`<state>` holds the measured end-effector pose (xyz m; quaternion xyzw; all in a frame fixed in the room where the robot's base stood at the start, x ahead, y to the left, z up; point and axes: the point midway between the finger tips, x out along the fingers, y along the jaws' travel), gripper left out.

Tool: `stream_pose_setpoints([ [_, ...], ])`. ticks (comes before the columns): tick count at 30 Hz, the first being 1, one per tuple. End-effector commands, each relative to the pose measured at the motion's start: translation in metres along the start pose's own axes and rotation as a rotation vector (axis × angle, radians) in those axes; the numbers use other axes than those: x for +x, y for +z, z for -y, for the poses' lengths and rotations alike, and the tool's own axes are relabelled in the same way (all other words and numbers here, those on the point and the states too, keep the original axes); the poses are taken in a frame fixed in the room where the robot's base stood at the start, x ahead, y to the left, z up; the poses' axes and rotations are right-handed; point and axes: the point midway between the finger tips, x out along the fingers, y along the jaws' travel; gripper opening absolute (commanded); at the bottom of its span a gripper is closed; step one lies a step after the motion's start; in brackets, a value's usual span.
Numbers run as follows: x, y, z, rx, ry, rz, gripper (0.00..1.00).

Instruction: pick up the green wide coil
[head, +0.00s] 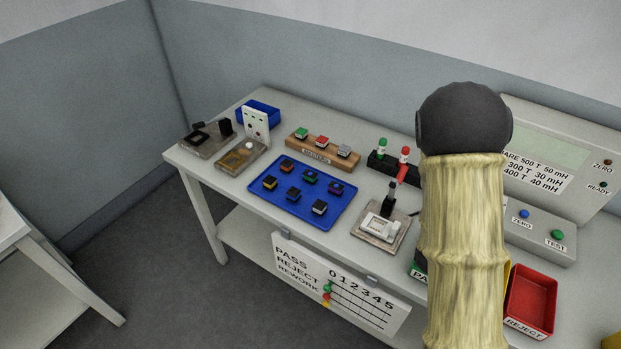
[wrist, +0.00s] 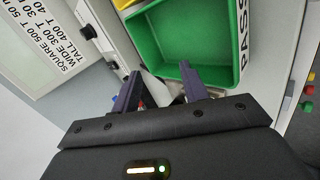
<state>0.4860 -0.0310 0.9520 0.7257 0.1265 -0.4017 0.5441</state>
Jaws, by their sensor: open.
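A small dark coil with a green top (head: 310,176) sits in the back row of the blue tray (head: 336,216) in the head view. Another green-topped piece (head: 301,133) stands on the wooden block behind it. I cannot tell their widths at this size. My gripper (wrist: 161,88) shows in the wrist view with its two dark fingers apart and nothing between them. It is near the green PASS bin (wrist: 180,58), away from the blue tray. In the head view my arm hides the gripper. No coil on the tray shows clearly in the wrist view.
A red REJECT bin (head: 531,299) and grey tester (head: 541,236) are at right.

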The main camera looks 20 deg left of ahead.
Motion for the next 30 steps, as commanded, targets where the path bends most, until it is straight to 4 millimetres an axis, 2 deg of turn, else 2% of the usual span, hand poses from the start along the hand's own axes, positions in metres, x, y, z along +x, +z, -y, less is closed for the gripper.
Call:
stream_pose_setpoints([
  [3,-0.026,-0.004,0.0,0.25,-0.123,-0.012,0.44],
  [9,-0.079,-0.005,0.003,0.603,-0.318,0.028,0.44],
  [18,-0.164,0.014,0.008,0.989,-0.487,0.21,0.44],
  [22,-0.183,0.022,0.011,1.061,-0.504,0.273,0.44],
  [30,-0.186,0.024,0.013,1.078,-0.509,0.291,0.44],
])
